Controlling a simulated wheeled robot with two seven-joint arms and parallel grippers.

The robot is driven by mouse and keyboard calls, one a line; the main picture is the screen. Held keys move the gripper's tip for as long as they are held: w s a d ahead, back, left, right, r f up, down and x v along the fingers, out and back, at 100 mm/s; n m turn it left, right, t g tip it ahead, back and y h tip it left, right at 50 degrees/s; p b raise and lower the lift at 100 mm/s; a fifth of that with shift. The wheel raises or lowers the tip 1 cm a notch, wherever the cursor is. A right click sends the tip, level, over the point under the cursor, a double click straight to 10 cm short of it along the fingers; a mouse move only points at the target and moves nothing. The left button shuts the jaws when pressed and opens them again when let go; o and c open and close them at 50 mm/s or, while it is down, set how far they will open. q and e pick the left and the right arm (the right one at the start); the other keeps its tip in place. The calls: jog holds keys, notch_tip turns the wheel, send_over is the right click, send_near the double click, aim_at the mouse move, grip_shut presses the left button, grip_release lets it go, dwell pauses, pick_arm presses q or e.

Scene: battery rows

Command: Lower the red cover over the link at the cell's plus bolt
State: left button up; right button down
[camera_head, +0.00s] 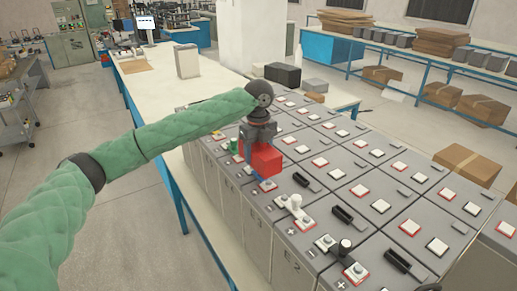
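My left gripper (258,138) points down over the near row of grey cells and is shut on a red, box-shaped cover (266,160). The cover hangs just above a red-rimmed terminal (267,186) on a cell top. I cannot tell whether the cover touches anything below. The link and bolt directly under the cover are hidden by it and the gripper. My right gripper is not in view.
Rows of grey cells (330,135) with red- and white-rimmed terminals stand on a bench. Black handles lie across several cell tops.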

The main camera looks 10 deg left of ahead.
pick_arm(q)
jog(key=shift+f, duration=2.95)
jog(key=shift+b, duration=0.3)
jog(key=o, duration=1.1)
jog(key=shift+c, duration=0.2)
